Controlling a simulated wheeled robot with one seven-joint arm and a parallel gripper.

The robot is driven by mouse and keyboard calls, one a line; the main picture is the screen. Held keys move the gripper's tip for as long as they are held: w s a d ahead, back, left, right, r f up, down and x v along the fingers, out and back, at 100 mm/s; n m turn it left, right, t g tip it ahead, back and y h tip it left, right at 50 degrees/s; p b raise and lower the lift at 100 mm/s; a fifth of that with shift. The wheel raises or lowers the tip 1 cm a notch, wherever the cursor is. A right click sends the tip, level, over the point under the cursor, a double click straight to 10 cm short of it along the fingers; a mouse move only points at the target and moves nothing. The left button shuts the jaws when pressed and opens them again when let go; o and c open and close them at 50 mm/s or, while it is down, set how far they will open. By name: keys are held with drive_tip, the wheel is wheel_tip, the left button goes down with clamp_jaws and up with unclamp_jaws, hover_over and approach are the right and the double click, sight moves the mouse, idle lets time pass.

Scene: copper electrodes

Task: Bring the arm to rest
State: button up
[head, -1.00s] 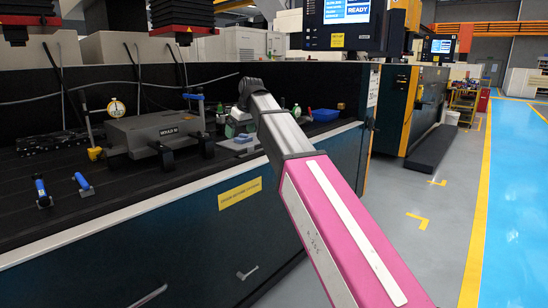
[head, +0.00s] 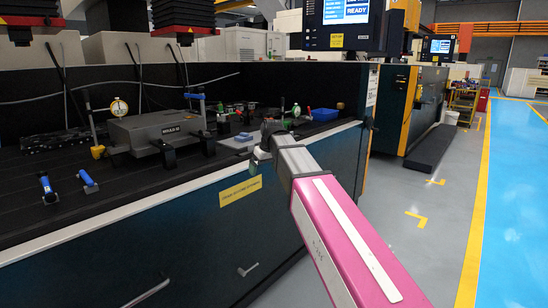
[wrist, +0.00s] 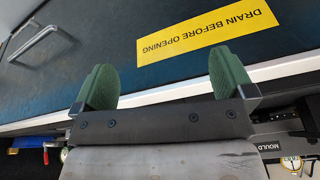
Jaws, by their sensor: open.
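My gripper (wrist: 163,62) is open in the wrist view, with its two green fingers apart and nothing between them. It faces the dark front panel (wrist: 90,75) of the machine, near the yellow "DRAIN BEFORE OPENING" label (wrist: 207,31), which appears upside down. In the head view my arm reaches from the lower right to the front edge of the machine's work table. The gripper is small and partly hidden there, near that edge.
The black table holds a grey mould block (head: 158,132), a dial gauge (head: 119,107), blue-handled clamps (head: 87,178) and a blue tray (head: 324,114). A panel handle (wrist: 33,44) is close by in the wrist view. The grey floor (head: 420,200) at right is open.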

drive_tip(key=s+d+f+m, duration=0.2)
drive_tip(key=s+d+f, duration=0.4)
drive_tip(key=f, duration=0.4)
drive_tip(key=s+d+f+m+g+h, duration=0.1)
drive_tip(key=s+d+f+m, duration=0.1)
drive_tip(key=s+d+f, duration=0.5)
drive_tip(key=s+d+f+m+g+h, duration=0.1)
drive_tip(key=s+d+f, duration=0.6)
drive_tip(key=f, duration=0.8)
drive_tip(key=d+m, duration=0.1)
drive_tip(key=d, duration=0.1)
drive_tip(key=shift+s+d+f+m, duration=0.15)
drive_tip(key=shift+s+d+m, duration=0.1)
drive_tip(key=shift+d+m, duration=0.15)
